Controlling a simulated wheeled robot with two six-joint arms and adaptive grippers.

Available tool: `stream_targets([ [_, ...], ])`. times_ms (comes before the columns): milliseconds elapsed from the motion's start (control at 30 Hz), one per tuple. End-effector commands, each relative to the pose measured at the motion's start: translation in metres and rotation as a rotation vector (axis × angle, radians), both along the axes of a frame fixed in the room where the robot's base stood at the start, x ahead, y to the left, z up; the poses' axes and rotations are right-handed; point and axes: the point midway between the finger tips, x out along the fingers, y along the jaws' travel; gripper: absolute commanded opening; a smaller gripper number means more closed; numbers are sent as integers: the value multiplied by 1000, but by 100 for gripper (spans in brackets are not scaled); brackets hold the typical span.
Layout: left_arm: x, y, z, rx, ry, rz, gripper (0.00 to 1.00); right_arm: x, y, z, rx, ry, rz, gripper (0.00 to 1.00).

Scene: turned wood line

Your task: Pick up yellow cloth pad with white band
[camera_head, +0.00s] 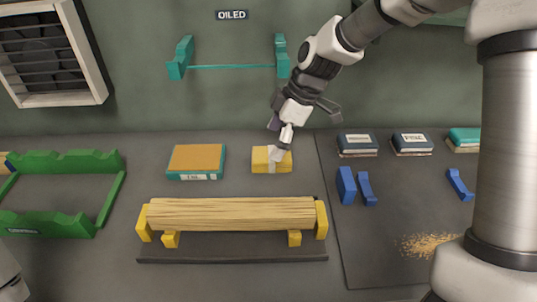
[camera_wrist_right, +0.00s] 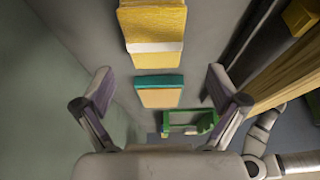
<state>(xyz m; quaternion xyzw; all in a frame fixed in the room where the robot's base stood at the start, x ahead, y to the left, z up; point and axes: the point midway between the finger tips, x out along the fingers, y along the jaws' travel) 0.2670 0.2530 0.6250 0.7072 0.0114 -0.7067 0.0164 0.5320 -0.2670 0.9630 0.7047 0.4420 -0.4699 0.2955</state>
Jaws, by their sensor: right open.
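The yellow cloth pad with white band (camera_head: 260,161) lies on the grey bench near the wall, right of an orange-topped teal block. In the right wrist view the pad (camera_wrist_right: 150,24) is at the top, its white band across its lower part. My right gripper (camera_head: 287,128) is at the pad's far side in the head view and partly covers it. In the wrist view the right gripper (camera_wrist_right: 160,88) has its fingers wide apart with nothing held, and the pad is beyond the fingertips. My left gripper is not in view.
The orange-topped teal block (camera_head: 196,158) lies left of the pad. A wooden rod (camera_head: 232,213) rests on yellow supports in front. A green rack (camera_head: 70,162) is at left. Blue pieces (camera_head: 346,185) and dark boxes (camera_head: 357,145) are at right. Teal wall brackets (camera_head: 282,58) stick out behind.

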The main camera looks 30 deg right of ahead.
Motion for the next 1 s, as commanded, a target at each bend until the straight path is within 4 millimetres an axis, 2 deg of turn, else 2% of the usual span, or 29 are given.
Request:
stream_targets([
  [267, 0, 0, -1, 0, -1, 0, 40, 8, 7, -46, -2, 3, 0, 96],
  [533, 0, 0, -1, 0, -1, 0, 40, 10, 9, -51, -1, -1, 1, 96],
  [667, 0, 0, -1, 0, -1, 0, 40, 10, 9, -51, -1, 0, 0, 50],
  [700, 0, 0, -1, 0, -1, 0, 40, 10, 9, -51, -1, 0, 0, 36],
  [733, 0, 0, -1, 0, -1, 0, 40, 10, 9, -51, -1, 0, 0, 32],
  [1000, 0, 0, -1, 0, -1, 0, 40, 9, 9, -51, 0, 1, 0, 32],
])
